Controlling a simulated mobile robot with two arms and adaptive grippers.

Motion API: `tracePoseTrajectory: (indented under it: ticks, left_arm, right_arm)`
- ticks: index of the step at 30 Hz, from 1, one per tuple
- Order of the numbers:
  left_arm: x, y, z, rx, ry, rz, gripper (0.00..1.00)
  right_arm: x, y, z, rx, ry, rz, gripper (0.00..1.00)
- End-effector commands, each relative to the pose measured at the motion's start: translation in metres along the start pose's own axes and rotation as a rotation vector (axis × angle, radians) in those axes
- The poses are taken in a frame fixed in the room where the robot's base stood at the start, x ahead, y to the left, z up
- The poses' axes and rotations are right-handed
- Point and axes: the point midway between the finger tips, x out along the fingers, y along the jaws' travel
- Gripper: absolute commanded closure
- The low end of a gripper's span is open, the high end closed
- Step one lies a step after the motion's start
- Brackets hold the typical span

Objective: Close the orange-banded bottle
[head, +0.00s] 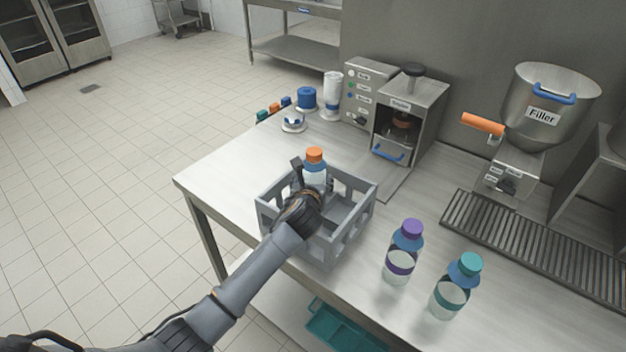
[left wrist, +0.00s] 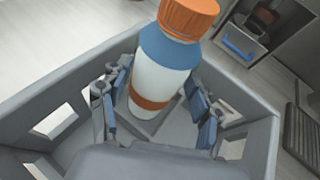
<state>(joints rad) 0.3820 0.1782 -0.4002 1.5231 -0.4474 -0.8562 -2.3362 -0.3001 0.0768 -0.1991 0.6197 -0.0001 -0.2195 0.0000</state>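The orange-banded bottle (head: 314,174) stands in the grey crate (head: 335,248) with an orange cap (head: 314,154) on its top. In the left wrist view the bottle (left wrist: 164,75) has a white body, a blue shoulder and an orange band, and its orange cap (left wrist: 188,17) sits on the neck. My left gripper (head: 312,190) reaches into the crate. Its fingers (left wrist: 160,105) are on both sides of the bottle, spread, with a gap visible at least on the right side. Whether the cap is tight cannot be seen. My right gripper is not in view.
A purple-capped bottle (head: 404,252) and a teal-capped bottle (head: 457,286) stand on the table right of the crate. A sealer machine (head: 411,115) and a filler (head: 541,115) stand behind. The table's left end (head: 225,170) is clear.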

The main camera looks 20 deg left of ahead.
Motion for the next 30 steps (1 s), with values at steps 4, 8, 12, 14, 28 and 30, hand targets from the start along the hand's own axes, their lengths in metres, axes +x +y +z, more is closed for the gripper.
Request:
tracePoseTrajectory:
  ticks: [4,8,12,14,28,30]
  left_arm:
    - [0.000,0.000,0.000,0.000,0.001,0.000,0.15]
    - [0.000,0.000,0.000,0.000,0.001,0.000,0.15]
    - [0.000,0.000,0.000,0.000,0.001,0.000,0.15]
    - [-0.001,0.000,0.002,-0.001,0.000,0.000,0.15]
    - [-0.071,0.000,0.001,0.001,0.000,-0.002,0.15]
    - [-0.084,0.000,0.002,0.001,0.000,-0.001,0.15]
  right_arm:
    - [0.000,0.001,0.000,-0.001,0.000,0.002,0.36]
    - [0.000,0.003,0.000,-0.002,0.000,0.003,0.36]
    - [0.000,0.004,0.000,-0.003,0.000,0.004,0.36]
    - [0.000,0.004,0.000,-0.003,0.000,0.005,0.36]
    - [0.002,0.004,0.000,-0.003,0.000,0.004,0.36]
    - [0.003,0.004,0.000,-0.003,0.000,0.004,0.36]
